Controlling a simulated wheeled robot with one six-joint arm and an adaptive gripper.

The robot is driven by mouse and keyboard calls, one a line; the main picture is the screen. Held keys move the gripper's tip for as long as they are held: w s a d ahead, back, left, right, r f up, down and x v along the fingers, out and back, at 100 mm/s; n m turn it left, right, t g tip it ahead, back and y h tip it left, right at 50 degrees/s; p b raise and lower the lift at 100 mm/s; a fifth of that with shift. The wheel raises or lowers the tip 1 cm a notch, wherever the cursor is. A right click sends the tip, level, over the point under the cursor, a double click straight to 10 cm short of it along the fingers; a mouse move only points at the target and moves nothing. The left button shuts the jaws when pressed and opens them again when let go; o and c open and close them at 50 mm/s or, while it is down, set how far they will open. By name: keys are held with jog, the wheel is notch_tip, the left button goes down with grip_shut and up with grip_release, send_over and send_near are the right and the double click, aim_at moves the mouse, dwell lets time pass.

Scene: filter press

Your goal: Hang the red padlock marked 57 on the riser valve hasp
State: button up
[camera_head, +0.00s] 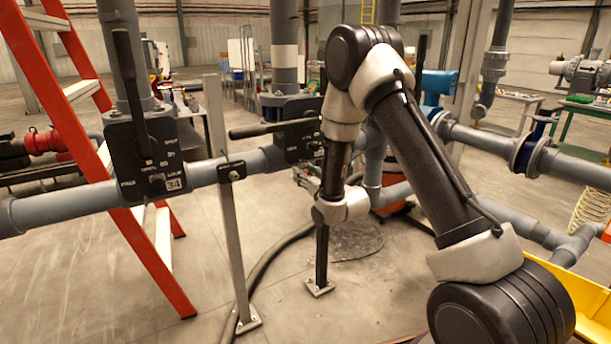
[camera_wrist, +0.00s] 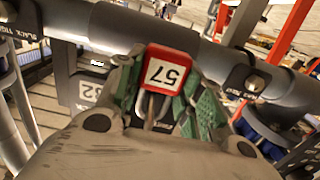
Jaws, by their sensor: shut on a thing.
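The red padlock (camera_wrist: 168,70) marked 57 shows upside down in the wrist view. My gripper (camera_wrist: 165,98) is shut on it, with green finger pads on both sides. The metal shackle shows below the red body, partly hidden between the fingers. Behind it is a dark valve plate (camera_wrist: 88,92) marked 32, partly covered by my gripper. In the head view my arm hides the gripper and the padlock. One dark valve plate (camera_head: 150,155) marked 34 has an upright lever; another plate (camera_head: 294,132) has a sideways lever. I cannot tell which carries the riser hasp.
A grey horizontal pipe (camera_head: 75,198) runs past the plates, with a post (camera_head: 234,250) below it. An orange ladder (camera_head: 150,250) stands at the left. A yellow container (camera_head: 592,305) is at the lower right. Open floor lies in front of the pipe.

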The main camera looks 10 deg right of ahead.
dwell(0.3)
jog(key=o, duration=1.1)
jog(key=shift+s, duration=0.15)
